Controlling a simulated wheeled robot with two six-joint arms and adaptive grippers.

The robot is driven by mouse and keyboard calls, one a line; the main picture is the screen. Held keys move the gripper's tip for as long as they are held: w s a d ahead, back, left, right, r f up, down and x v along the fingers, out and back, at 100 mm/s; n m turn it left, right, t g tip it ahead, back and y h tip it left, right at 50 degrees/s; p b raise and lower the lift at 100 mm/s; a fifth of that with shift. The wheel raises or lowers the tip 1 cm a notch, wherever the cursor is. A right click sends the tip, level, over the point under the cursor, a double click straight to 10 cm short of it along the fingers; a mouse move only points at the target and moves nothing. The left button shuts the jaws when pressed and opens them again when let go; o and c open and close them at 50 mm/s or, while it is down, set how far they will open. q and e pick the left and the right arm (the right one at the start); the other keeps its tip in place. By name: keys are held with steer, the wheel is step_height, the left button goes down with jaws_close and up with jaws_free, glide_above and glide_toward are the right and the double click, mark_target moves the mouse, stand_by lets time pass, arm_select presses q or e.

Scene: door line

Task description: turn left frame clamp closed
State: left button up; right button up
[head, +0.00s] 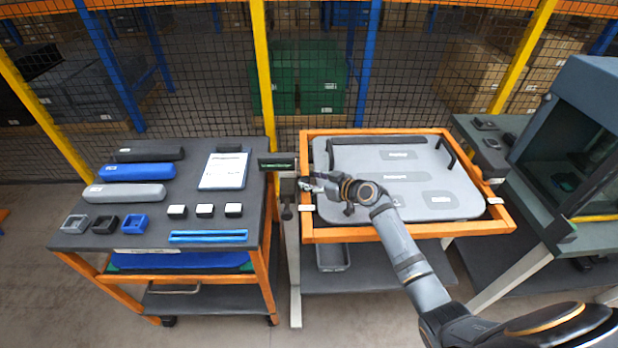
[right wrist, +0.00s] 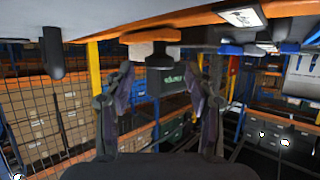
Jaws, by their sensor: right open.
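The grey door panel (head: 400,180) lies in the orange frame (head: 415,232). My right gripper (head: 308,184) is at the frame's left edge and covers part of that edge in the head view. In the right wrist view the gripper (right wrist: 163,95) is open and empty. A dark piece (right wrist: 162,61), which looks like the left frame clamp's handle, shows beyond and between the fingertips, beside an orange block (right wrist: 140,50). I cannot tell the clamp's angle, nor whether a finger touches it. My left gripper is not in view.
A cart (head: 120,225) with bars, small blocks and a tablet (head: 224,170) stands at the left. A grey post (head: 291,250) with a small display (head: 277,163) stands between cart and frame. A dark cabinet (head: 575,140) is at the right. Mesh fencing closes the back.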

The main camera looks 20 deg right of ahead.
steer(key=shift+w+a+f, duration=0.1)
steer(key=shift+w+f, duration=0.05)
steer(key=shift+w, duration=0.2)
steer(key=shift+a, duration=0.1)
steer(key=shift+c, duration=1)
steer(key=c, duration=0.5)
steer(key=shift+c, duration=1.1)
jaws_close()
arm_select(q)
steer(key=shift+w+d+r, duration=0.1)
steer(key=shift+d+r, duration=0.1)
